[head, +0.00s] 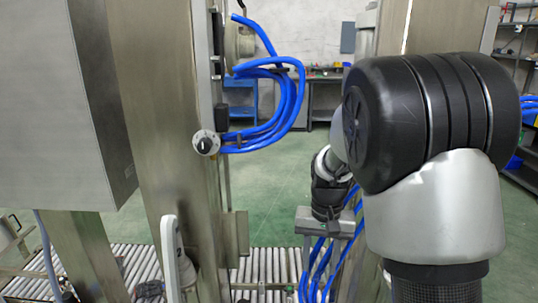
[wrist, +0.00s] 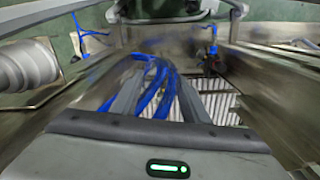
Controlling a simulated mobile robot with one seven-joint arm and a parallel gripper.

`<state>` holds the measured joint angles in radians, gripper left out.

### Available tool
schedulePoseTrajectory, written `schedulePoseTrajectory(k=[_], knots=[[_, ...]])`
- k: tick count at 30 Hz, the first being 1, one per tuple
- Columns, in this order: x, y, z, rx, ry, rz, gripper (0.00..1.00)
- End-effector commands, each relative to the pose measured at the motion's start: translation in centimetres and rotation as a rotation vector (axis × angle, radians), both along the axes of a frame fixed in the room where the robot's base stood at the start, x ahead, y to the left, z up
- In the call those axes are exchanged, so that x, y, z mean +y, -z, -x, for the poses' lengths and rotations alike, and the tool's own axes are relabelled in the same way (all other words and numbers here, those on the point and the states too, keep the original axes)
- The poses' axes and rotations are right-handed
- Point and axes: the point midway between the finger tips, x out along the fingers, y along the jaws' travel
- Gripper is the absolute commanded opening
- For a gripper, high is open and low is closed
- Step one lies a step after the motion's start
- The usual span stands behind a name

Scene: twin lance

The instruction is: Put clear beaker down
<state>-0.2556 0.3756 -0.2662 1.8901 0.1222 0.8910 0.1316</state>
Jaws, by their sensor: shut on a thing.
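My gripper (wrist: 160,78) reaches away from the wrist camera, its two grey fingers pointing up the picture on either side of blue hoses seen behind them. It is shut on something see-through. I cannot make out the clear beaker's outline against the hoses and blur. In the head view my gripper (head: 330,222) is small, beyond my large forearm joint and in front of blue hoses. The beaker cannot be made out there either.
A roller conveyor (head: 265,270) runs across the lower part. A steel post (head: 160,120) with a knob and looped blue hoses (head: 275,100) stands at the left, beside a grey cabinet (head: 50,100). Steel walls (wrist: 270,95) flank my gripper. Green floor (head: 270,205) lies open behind.

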Motion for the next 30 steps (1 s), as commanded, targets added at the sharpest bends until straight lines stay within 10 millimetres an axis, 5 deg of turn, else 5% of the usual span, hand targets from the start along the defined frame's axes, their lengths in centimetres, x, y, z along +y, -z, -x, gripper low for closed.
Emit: schedulePoseTrajectory(k=[5,30], knots=[[-1.7,-4.5,1.4,0.000,-0.212,-0.002,0.20],[-1.5,-15.2,3.2,0.003,-0.202,-0.003,0.20]])
